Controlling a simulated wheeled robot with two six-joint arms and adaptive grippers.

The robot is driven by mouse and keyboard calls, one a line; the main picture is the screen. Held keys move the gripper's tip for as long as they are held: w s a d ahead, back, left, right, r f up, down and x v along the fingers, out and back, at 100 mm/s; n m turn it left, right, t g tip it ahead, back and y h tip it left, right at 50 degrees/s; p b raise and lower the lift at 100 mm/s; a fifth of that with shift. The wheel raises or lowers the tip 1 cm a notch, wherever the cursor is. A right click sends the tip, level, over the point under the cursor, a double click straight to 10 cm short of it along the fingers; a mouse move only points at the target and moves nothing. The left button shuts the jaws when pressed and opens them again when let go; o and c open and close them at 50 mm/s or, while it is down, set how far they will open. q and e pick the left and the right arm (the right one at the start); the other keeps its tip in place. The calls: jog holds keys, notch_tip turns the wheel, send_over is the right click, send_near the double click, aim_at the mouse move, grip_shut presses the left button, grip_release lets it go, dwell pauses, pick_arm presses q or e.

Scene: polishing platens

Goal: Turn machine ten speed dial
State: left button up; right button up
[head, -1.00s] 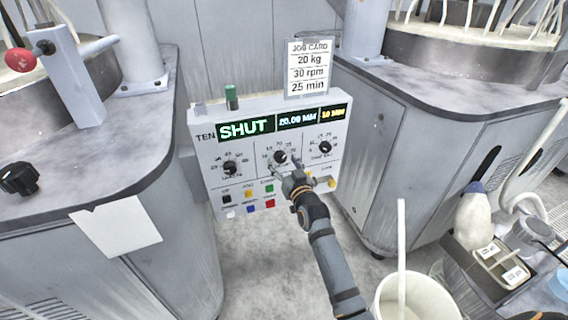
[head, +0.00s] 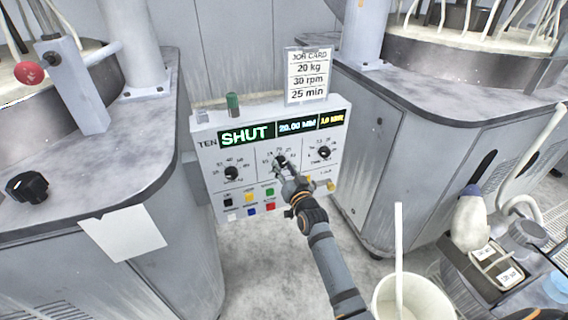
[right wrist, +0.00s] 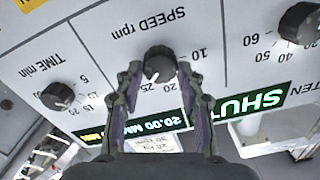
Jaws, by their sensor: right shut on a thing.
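The machine ten panel (head: 205,150) stands between two cabinets, with SHUT in green on its display (head: 246,133). The black speed dial (head: 280,161) is the middle one of three; in the right wrist view the dial (right wrist: 160,60) sits below the upside-down label SPEED rpm. My right gripper (head: 283,167) reaches up to it from below. In the right wrist view my right gripper (right wrist: 161,74) has one finger on each side of the dial and is shut on it. The fingers partly hide the dial in the head view. My left gripper is not in view.
The job card (head: 308,76) above the panel reads 20 kg, 30 rpm, 25 min. The load dial (head: 231,173) and time dial (head: 324,152) flank the speed dial, with coloured buttons (head: 249,198) below. A white bucket (head: 385,300) stands at lower right.

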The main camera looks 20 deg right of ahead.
jog(key=shift+r+m+p, duration=0.15)
jog(key=shift+m+p, duration=0.15)
jog(key=shift+m, duration=0.5)
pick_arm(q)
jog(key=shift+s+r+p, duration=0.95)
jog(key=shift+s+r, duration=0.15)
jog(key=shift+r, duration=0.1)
pick_arm(e)
jog(key=shift+f+m, duration=0.2)
jog(key=shift+m, duration=1.6)
jog(key=o, duration=1.2)
jog(key=shift+d, duration=0.1)
jog(key=s, duration=1.2)
jog(key=shift+d, duration=0.15)
